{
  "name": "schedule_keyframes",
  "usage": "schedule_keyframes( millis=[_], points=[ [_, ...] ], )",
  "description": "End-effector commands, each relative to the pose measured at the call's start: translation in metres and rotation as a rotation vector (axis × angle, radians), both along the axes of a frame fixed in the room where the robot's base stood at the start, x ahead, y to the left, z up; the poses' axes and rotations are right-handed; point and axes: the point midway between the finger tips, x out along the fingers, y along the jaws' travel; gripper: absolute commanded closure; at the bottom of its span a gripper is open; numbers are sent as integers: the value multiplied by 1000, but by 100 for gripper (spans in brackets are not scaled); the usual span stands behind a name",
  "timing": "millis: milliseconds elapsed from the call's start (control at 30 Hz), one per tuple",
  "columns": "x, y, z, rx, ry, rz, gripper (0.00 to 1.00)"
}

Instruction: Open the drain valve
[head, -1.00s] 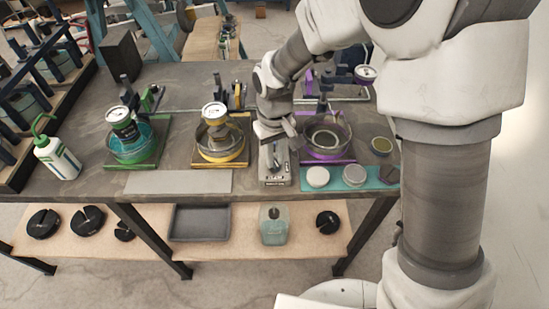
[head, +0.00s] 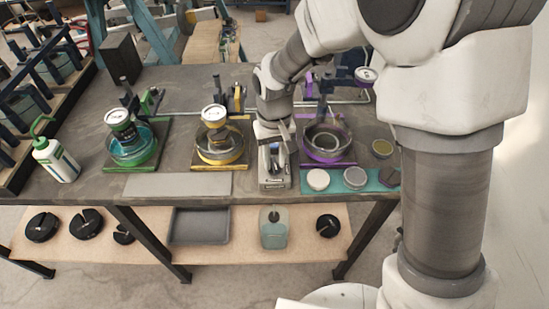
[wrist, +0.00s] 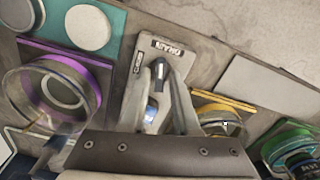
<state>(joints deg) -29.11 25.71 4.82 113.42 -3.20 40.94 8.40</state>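The drain valve is a light grey plate (wrist: 136,62) labelled DRAIN with a small dark lever (wrist: 160,70) near its labelled end. In the head view the plate (head: 275,184) sits at the table's front edge, partly hidden by my gripper (head: 274,158). In the wrist view my gripper (wrist: 161,82) is over the plate with its two fingers apart, one on each side of the lever. A gap shows between fingers and lever, though contact is hard to judge. A shiny bluish round part (wrist: 150,112) shows between the fingers.
Right of the plate stands a glass bowl on a purple base (head: 327,158); left are bowls on yellow (head: 219,160) and green (head: 132,163) bases. A teal mat (head: 352,187) with round discs lies front right. A flat grey panel (head: 178,185) lies front left.

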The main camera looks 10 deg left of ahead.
Motion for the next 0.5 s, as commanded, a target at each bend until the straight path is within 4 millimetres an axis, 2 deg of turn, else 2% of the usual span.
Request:
schedule_keyframes(
  millis=[33,67,367,500],
  points=[
    [0,0,0,0,0,0,60],
    [0,0,0,0,0,0,55],
    [0,0,1,0,0,1,55],
    [0,0,12,0,-1,0,55]
  ],
)
